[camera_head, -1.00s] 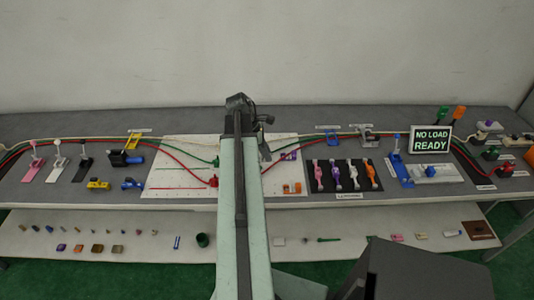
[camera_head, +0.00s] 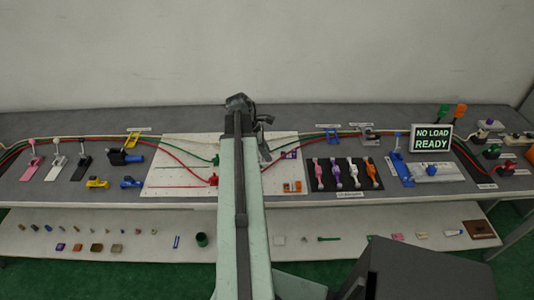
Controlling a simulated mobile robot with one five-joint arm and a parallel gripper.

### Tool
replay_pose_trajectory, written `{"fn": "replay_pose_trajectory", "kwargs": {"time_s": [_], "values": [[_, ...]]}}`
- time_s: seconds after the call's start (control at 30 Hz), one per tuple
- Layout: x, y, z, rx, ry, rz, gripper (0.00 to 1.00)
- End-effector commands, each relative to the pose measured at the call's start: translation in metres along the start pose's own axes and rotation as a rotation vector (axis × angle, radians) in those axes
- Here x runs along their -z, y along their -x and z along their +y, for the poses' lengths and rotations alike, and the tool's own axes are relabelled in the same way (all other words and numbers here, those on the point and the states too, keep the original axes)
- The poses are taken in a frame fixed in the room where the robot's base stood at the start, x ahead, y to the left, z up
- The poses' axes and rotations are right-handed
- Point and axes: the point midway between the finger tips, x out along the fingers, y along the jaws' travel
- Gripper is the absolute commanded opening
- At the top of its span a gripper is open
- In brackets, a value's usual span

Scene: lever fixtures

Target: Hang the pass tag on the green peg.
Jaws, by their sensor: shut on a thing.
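My arm runs up the middle of the view, and its end is mostly turned away and hidden behind the links. A small grey part of my gripper (camera_head: 264,150) shows at the right side of the arm, over the white board. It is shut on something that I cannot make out. A green upright piece (camera_head: 443,111), which may be the green peg, stands at the back right, behind the sign. An orange upright (camera_head: 460,111) stands to its right. My gripper is far to the left of both. I cannot pick out the pass tag.
A lit sign (camera_head: 431,138) reading "NO LOAD READY" stands in front of the green upright. A black panel with several coloured levers (camera_head: 354,173) lies between it and my arm. Red and green cables (camera_head: 300,148) cross the bench. A lower shelf (camera_head: 110,228) holds small loose parts.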

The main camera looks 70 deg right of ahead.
Motion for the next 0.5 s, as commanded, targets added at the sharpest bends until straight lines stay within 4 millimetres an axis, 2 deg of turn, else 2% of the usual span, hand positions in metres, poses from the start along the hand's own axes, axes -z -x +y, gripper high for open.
{"fn": "replay_pose_trajectory", "kwargs": {"time_s": [0.17, 0.5], "values": [[0.0028, -0.0072, 0.0, 0.0, 0.0, 0.0, 0.0], [0.0026, -0.0071, 0.0, 0.0, -0.001, 0.0, 0.0]]}}
